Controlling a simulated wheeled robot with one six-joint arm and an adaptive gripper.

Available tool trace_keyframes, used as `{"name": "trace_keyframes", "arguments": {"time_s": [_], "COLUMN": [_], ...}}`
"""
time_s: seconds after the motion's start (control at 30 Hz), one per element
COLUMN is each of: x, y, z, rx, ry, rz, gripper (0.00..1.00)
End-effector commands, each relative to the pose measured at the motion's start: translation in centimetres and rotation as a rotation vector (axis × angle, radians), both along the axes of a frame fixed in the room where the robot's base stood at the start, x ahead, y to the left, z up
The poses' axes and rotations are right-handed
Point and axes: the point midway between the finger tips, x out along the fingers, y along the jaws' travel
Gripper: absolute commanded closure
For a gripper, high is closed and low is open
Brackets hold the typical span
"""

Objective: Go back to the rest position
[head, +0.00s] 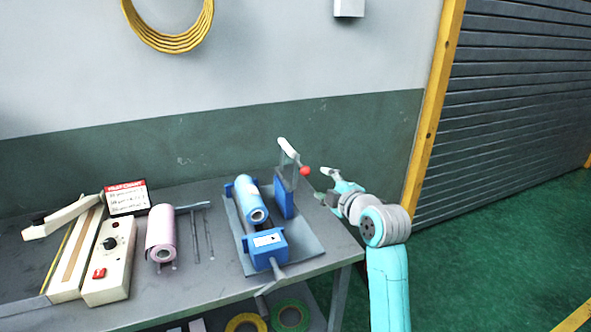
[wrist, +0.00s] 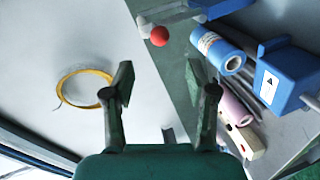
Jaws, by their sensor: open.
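My gripper (head: 322,182) is at the right end of the bench, just right of the blue-based device. In the wrist view my gripper (wrist: 160,84) has its two fingers spread, with nothing between them. The device has a lever with a red ball (head: 305,171) and a white end; the red ball also shows in the wrist view (wrist: 159,36), beyond the fingertips and apart from them. A blue film roll (head: 250,199) lies on the device, and it also shows in the wrist view (wrist: 222,54).
A pink roll (head: 161,232), a white sealer (head: 109,262) and a sign (head: 126,198) stand on the grey bench (head: 205,285) to the left. A yellow coil (head: 168,40) hangs on the wall. Tape rolls lie below the bench. Green floor (head: 470,250) is open at right, before a shutter.

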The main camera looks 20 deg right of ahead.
Motion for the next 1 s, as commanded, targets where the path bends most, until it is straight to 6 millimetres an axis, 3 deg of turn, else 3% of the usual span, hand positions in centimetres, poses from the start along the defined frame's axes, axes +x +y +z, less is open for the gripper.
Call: {"name": "trace_keyframes", "arguments": {"time_s": [0.17,0.27,0.37,0.7,1.0], "x": [-0.1,-0.7,-2.0,-9.6,-18.4], "y": [0.1,0.5,1.3,4.5,7.2], "z": [-0.4,-2.0,-5.0,-15.9,-22.8], "rx": [0.006,0.038,0.095,0.347,0.545], "ry": [0.002,0.008,0.015,0.031,0.040], "rz": [-0.001,-0.010,-0.030,-0.120,-0.191], "gripper": [0.43,0.43,0.43,0.43,0.43]}}
